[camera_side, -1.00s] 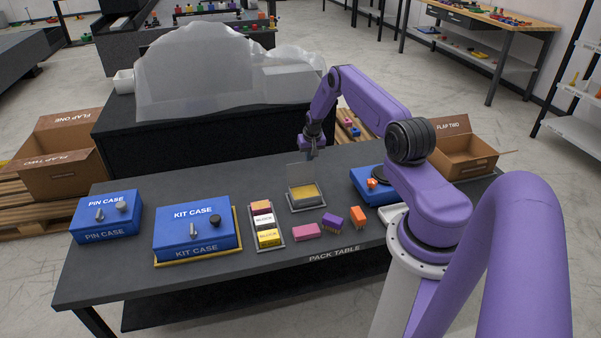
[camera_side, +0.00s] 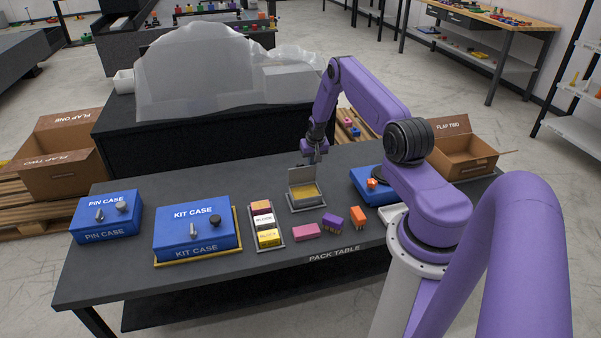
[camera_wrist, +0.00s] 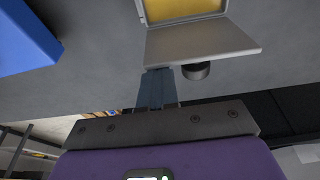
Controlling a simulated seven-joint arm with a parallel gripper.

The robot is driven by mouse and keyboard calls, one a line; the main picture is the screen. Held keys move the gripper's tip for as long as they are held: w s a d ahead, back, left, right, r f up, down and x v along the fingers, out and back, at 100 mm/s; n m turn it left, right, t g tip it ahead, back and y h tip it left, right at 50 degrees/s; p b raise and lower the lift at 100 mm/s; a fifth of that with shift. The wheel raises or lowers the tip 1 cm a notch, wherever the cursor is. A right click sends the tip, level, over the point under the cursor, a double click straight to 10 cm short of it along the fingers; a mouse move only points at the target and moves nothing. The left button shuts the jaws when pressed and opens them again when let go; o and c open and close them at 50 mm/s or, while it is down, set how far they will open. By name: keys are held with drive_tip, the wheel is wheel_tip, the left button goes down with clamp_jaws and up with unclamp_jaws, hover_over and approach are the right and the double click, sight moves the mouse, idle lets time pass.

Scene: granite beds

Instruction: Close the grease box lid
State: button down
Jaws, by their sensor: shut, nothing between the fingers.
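The grease box (camera_side: 306,198) is a small grey box with yellow grease inside, on the middle of the pack table. Its grey lid (camera_side: 303,175) stands raised at the box's far side. In the wrist view the lid (camera_wrist: 200,42) is a grey panel just beyond my fingers, with the yellow grease (camera_wrist: 183,9) past it. My gripper (camera_side: 309,159) is shut and empty, behind the top of the lid. In the wrist view the shut fingertips (camera_wrist: 158,73) are at the lid's edge; I cannot tell whether they touch. A dark round knob (camera_wrist: 196,71) shows under the lid beside the fingers.
To the left on the table (camera_side: 160,283) stand a block tray (camera_side: 282,245), the kit case (camera_side: 195,228) and the pin case (camera_side: 105,217). Pink, purple and orange pieces lie in front of the box. A blue case (camera_side: 367,190) sits to the right.

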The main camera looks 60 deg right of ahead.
drive_tip(key=shift+s+a, duration=0.15)
drive_tip(key=shift+s+a+f, duration=0.15)
drive_tip(key=shift+s+a, duration=0.55)
drive_tip(key=shift+s, duration=0.05)
idle(0.8)
wheel_tip(320, 180, up, 8)
idle(0.8)
